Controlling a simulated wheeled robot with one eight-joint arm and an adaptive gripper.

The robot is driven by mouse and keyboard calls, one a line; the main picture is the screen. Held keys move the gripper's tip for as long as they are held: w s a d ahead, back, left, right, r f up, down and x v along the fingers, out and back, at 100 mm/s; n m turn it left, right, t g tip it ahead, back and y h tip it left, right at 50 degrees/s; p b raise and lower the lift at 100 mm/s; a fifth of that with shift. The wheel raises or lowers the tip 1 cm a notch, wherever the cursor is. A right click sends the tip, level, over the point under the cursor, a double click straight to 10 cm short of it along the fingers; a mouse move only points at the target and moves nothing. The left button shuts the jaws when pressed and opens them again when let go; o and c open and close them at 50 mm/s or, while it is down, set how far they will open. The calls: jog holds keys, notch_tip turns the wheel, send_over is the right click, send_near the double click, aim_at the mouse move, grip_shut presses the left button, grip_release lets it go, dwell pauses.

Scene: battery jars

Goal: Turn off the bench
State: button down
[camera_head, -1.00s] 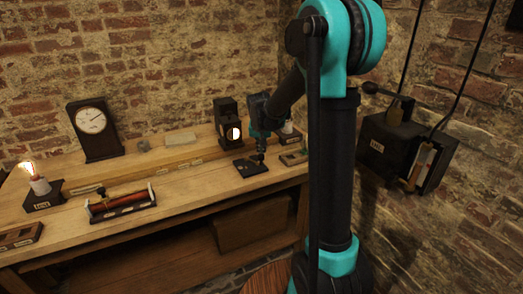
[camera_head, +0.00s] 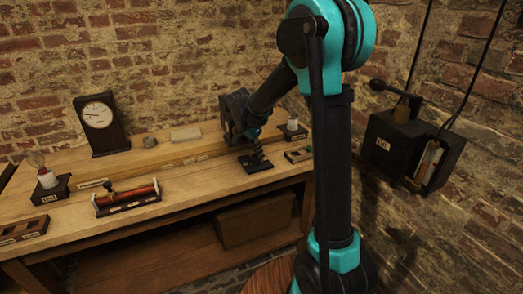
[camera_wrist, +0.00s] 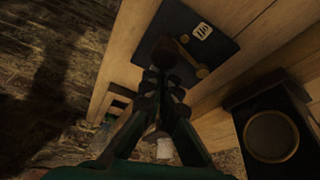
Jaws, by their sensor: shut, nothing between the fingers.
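A black switch plate (camera_wrist: 228,45) with a pale label and brass parts lies on the bench (camera_head: 180,185), and shows under my gripper in the head view (camera_head: 262,170). My gripper (camera_wrist: 168,82) is shut and empty, its fingertips down at the plate's edge by a dark round knob (camera_wrist: 168,52); I cannot tell whether they touch. The bulb (camera_head: 37,160) at the bench's left is dark.
A clock (camera_head: 100,122) stands at the back left. A red coil on a stand (camera_head: 127,197) lies near the front edge. A box with a lever (camera_head: 408,150) hangs on the right wall.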

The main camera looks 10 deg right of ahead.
jog(key=shift+a+m, duration=0.4)
jog(key=shift+m, duration=0.2)
jog(key=shift+s+a, duration=0.1)
jog(key=shift+a, duration=0.2)
jog(key=shift+a, duration=0.1)
jog(key=d, duration=0.1)
jog(key=w+d, duration=0.2)
jog(key=d, duration=0.1)
jog(key=shift+r, duration=0.3)
jog(key=v, duration=0.9)
jog(key=shift+a+r, duration=0.3)
jog(key=shift+a, duration=0.05)
jog(key=s+d+f+n+y, duration=0.1)
jog(key=s+d+f+n, duration=0.2)
jog(key=s, duration=0.6)
jog(key=s+d+f+n+t+y, duration=0.1)
jog(key=s+d+f+n, duration=0.3)
jog(key=s+f, duration=0.3)
jog(key=s+d+f+n+y, duration=0.1)
jog(key=s+d+f+n, duration=0.2)
jog(key=s, duration=0.9)
notch_tip(320, 180, down, 2)
jog(key=shift+d+f+n+t, duration=0.15)
jog(key=shift+d+n+t, duration=0.2)
jog(key=shift+n, duration=0.45)
